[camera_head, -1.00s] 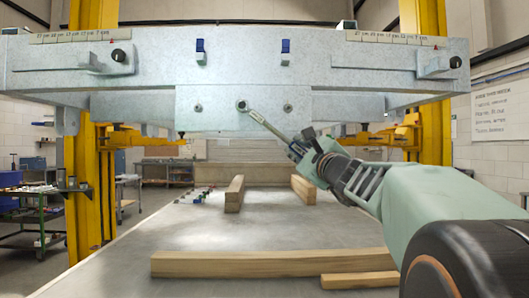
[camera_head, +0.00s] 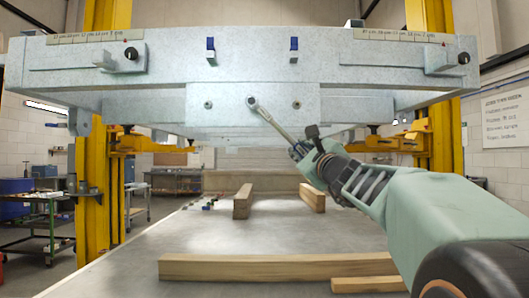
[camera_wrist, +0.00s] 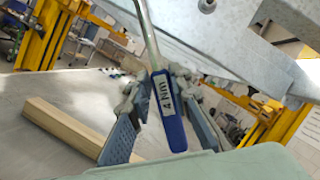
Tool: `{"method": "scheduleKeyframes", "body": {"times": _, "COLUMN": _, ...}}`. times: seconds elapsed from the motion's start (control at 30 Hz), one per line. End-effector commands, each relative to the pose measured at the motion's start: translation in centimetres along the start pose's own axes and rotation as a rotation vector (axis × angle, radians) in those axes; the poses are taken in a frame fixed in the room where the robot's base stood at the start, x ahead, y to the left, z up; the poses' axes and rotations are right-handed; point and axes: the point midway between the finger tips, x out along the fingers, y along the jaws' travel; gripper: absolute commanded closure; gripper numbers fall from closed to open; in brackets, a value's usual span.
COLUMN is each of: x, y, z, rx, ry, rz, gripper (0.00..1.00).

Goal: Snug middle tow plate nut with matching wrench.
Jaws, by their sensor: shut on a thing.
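The tow plate (camera_head: 230,119) is a grey metal plate on the front of the trailer frame, with a left nut (camera_head: 208,104) and a right nut (camera_head: 297,104). The wrench (camera_head: 272,119) has its ring end at the middle nut position (camera_head: 252,101), covering that nut; how fully it is seated I cannot tell. Its shaft slants down to the right. My gripper (camera_head: 299,149) is shut on the wrench's blue handle (camera_wrist: 168,115), which bears a white label with dark lettering. In the wrist view the handle lies between the two fingers. One nut (camera_wrist: 207,5) shows at the wrist view's top edge.
Timber blocks (camera_head: 265,267) lie on the grey surface below the frame, with two more farther back. Small parts (camera_head: 210,203) lie at the surface's far left. Yellow lift posts (camera_head: 97,180) stand on both sides. The air directly below the plate is clear.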

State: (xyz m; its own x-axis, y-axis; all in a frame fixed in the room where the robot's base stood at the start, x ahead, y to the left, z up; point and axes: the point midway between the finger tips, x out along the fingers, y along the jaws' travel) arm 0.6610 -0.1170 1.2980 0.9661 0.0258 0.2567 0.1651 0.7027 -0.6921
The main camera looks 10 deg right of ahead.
Motion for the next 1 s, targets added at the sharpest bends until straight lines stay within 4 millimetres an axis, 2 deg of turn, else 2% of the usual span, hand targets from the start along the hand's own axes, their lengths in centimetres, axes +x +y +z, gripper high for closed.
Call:
{"method": "scheduleKeyframes", "body": {"times": 0.5, "x": -0.1, "y": 2.3, "z": 0.1, "rx": 0.113, "ry": -0.005, "rz": -0.041, "gripper": 1.00}}
{"method": "scheduleKeyframes", "body": {"times": 1.0, "x": -0.1, "y": 2.5, "z": 0.4, "rx": 0.134, "ry": -0.003, "rz": -0.047, "gripper": 1.00}}
